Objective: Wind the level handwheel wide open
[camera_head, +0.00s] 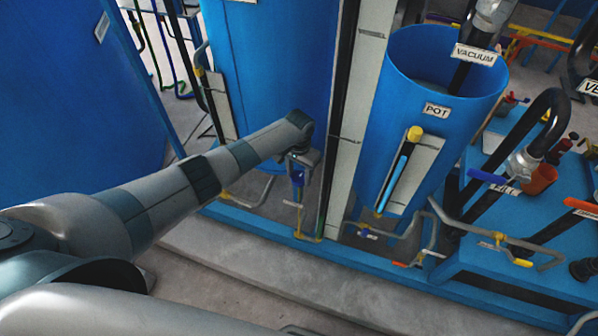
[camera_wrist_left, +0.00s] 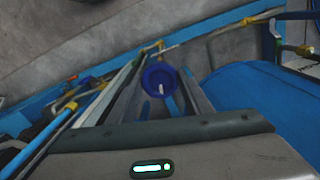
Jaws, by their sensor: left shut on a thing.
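The level handwheel is a small blue wheel (camera_head: 297,180) low between the large blue tank and the pale upright panel. It also shows in the left wrist view as a round blue disc (camera_wrist_left: 160,76) with a pale stem at its centre. My left arm reaches in from the left, and my left gripper (camera_head: 299,168) points down over the wheel. In the left wrist view its two fingers lie either side of the wheel, shut on it. The finger contacts are partly hidden. My right gripper is not in view.
A blue open pot (camera_head: 431,110) with a sight gauge (camera_head: 398,175) stands to the right, with pipes and valves beyond it. A pale vertical panel (camera_head: 352,120) rises just right of my gripper. The concrete floor (camera_head: 260,268) in front is clear.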

